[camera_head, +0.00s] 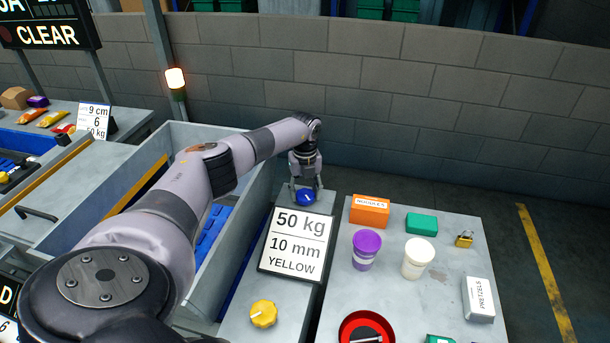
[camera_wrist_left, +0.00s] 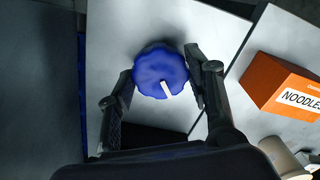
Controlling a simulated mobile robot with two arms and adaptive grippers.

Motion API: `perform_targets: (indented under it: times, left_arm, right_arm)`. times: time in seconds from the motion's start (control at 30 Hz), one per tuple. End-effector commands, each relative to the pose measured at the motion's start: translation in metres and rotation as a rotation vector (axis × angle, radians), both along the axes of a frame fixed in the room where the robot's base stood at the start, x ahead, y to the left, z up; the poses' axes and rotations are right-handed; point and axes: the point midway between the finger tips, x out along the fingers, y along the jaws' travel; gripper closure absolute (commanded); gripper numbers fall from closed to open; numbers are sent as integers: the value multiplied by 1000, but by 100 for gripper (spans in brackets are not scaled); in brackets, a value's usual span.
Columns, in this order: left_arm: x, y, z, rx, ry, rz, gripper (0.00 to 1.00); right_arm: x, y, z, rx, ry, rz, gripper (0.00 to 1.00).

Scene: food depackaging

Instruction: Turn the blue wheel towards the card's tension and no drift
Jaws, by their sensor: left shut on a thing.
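The blue wheel (camera_head: 306,197) is a round scalloped knob with a white mark, at the far end of the narrow grey panel. My left gripper (camera_head: 306,190) reaches down over it from behind. In the left wrist view the blue wheel (camera_wrist_left: 160,72) sits between the two fingers of my left gripper (camera_wrist_left: 158,84), which is shut on it; its white mark points down and slightly right. The card (camera_head: 297,244) reads "50 kg, 10 mm, YELLOW" and stands just in front of the wheel. My right gripper is not in view.
A yellow knob (camera_head: 264,313) is nearer on the same panel. The right-hand table holds an orange noodles box (camera_head: 370,211), a purple cup (camera_head: 366,249), a white cup (camera_head: 418,258), a green box (camera_head: 421,224), a padlock (camera_head: 465,238) and a pretzels box (camera_head: 478,300). A lamp (camera_head: 176,79) glows behind.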

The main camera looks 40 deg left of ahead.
Motion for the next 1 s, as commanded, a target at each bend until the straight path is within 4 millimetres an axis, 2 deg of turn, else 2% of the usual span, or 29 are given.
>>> perform_targets:
  times: [0.3, 0.7, 0.73, 1.0]
  left_arm:
    - [1, 1, 2, 2, -6, 75, 80]
    - [1, 2, 2, 2, -6, 80, 80]
    - [1, 2, 2, 2, -6, 80, 52]
    - [1, 1, 1, 2, -3, 79, 34]
  right_arm:
    - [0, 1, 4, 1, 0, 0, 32]
    - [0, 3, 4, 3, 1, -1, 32]
    - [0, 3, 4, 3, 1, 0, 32]
    - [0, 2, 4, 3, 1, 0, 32]
